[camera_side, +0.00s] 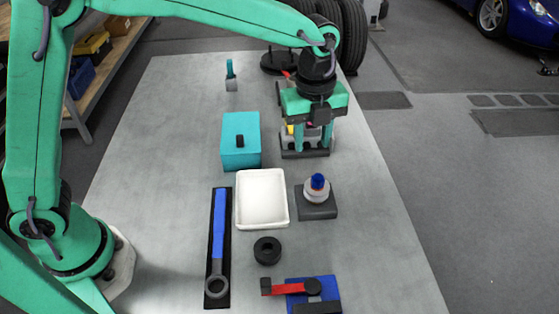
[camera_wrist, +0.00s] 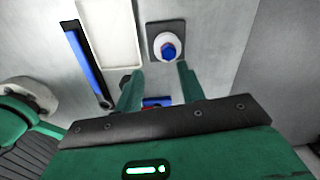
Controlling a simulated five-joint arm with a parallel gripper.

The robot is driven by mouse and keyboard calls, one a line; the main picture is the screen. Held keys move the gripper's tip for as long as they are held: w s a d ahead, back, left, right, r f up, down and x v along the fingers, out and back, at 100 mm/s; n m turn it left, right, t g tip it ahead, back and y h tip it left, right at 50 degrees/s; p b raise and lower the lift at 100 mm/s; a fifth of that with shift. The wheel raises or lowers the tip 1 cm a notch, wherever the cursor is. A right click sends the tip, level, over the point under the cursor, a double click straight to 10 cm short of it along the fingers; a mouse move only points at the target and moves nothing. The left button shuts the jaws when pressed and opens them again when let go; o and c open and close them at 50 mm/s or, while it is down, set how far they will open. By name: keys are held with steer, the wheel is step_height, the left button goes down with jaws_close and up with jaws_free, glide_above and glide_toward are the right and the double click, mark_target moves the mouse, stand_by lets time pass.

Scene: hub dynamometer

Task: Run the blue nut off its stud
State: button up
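The blue nut (camera_side: 317,181) sits on top of a pale round hub (camera_side: 316,194) fixed on a dark square base (camera_side: 318,211), right of the white tray. Its stud is hidden or too small to make out. In the wrist view the blue nut (camera_wrist: 168,51) shows just beyond the fingertips, toward the right one. My gripper (camera_side: 312,150) points down at the back of the table, over another fixture and well behind the nut. Its two green fingers (camera_wrist: 160,69) are apart, with nothing seen held between them.
A white tray (camera_side: 262,226), a teal box (camera_side: 240,160) and a blue-handled wrench (camera_side: 218,240) lie left of the hub. A black ring (camera_side: 267,250) and a blue-and-red fixture (camera_side: 312,289) are in front. A dark-based fixture (camera_side: 291,154) stands beneath my gripper. The table's right side is clear.

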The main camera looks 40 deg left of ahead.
mark_target(318, 177)
steer(key=shift+w+d+f+m, duration=0.15)
steer(key=shift+d+f+m, duration=0.3)
steer(key=shift+d, duration=0.1)
steer(key=shift+w+d+f+m, duration=0.15)
steer(key=shift+d+f+m, duration=0.3)
steer(key=shift+d, duration=0.05)
steer(key=shift+f, duration=0.15)
steer(key=shift+f, duration=3.85)
steer(key=shift+c, duration=0.2)
